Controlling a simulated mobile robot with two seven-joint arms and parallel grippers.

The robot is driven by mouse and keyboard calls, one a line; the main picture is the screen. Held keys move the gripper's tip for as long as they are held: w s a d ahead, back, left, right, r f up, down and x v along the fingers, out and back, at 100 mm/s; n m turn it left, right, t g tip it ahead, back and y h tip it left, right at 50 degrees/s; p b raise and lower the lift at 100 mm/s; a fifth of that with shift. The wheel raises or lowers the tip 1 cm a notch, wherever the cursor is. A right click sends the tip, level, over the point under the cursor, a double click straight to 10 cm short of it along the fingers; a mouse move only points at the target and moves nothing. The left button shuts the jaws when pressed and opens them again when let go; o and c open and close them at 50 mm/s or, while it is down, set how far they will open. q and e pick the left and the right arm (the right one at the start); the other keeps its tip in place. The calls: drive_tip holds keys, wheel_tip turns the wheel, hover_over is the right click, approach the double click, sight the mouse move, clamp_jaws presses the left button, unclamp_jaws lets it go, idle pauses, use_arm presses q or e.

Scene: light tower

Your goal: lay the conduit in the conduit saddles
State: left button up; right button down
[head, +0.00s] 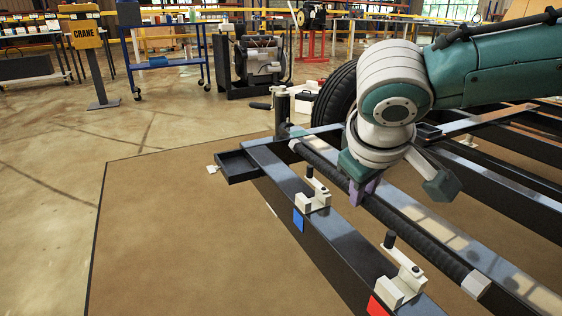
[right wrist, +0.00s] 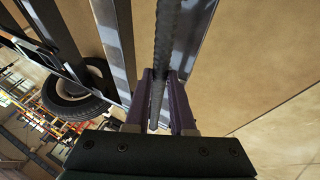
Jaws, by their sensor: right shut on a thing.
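The conduit (head: 408,232) is a long black ribbed tube with a pale end piece (head: 476,284) at its near end. My right gripper (head: 363,190) has its purple fingers shut on it along its length. In the right wrist view the conduit (right wrist: 165,45) runs between the fingers. Two pale conduit saddles with black upright handles sit on the dark rail left of the conduit: one by a blue tag (head: 313,198), one by a red tag (head: 404,284). The conduit is beside both saddles, not in them. Whether it touches the frame below is unclear. My left gripper is out of view.
The dark rail (head: 285,188) carries a small black tray (head: 236,166) at its far end. A dark post (head: 282,108) and a tire (head: 338,97) stand beyond. Further frame beams lie to the right. The brown mat (head: 180,230) left of the rail is clear.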

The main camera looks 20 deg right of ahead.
wheel_tip(320, 180, down, 3)
drive_tip(key=shift+b, duration=0.6)
drive_tip(key=shift+r, duration=0.1)
drive_tip(key=shift+p, duration=0.4)
drive_tip(key=shift+w, duration=0.1)
drive_tip(key=shift+p, duration=0.3)
drive_tip(key=shift+p, duration=0.3)
